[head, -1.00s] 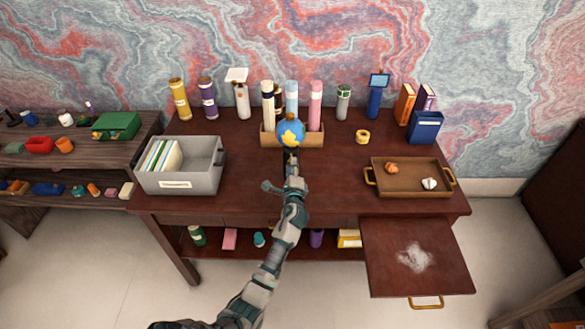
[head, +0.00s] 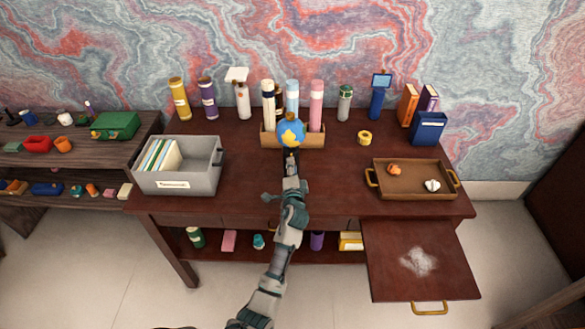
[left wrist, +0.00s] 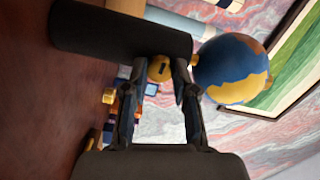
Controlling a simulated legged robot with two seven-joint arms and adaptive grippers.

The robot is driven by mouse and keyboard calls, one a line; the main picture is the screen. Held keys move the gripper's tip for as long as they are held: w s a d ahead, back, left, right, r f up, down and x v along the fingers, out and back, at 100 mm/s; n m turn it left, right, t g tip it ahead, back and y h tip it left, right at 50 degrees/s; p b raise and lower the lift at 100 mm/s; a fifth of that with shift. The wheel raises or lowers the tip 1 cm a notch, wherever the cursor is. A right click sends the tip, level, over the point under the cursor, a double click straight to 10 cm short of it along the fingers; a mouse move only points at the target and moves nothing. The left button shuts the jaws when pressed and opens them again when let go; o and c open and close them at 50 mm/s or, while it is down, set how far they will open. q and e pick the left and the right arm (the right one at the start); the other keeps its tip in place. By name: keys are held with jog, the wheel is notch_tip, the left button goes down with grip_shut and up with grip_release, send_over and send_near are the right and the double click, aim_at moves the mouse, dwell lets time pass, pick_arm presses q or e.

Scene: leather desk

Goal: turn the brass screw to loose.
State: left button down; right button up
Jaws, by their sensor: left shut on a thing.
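The brass screw (left wrist: 160,68) is a small round yellow knob with a dark slot, beside a dark rounded post (left wrist: 120,30) in the left wrist view. My left gripper (left wrist: 162,72) is shut on it, with one finger on each side. A blue and yellow globe (left wrist: 232,68) is right next to the fingertips. In the head view the globe (head: 291,133) stands at the middle of the desk (head: 235,165), and my left gripper (head: 290,166) reaches in just in front of it. The screw is too small to make out there. My right gripper is in neither view.
A wooden holder (head: 313,138) with several tubes stands behind the globe. A grey file box (head: 205,180) is at the left and a brown tray (head: 415,193) at the right. A yellow tape roll (head: 364,138) lies between. The desk surface on both sides of my arm is clear.

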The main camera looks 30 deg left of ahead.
pick_arm(q)
jog(key=shift+f, duration=0.3)
jog(key=c, duration=0.9)
grip_release()
jog(key=shift+r, duration=0.1)
jog(key=v, duration=1.1)
jog(key=shift+s+d, duration=0.25)
jog(key=shift+s, duration=0.1)
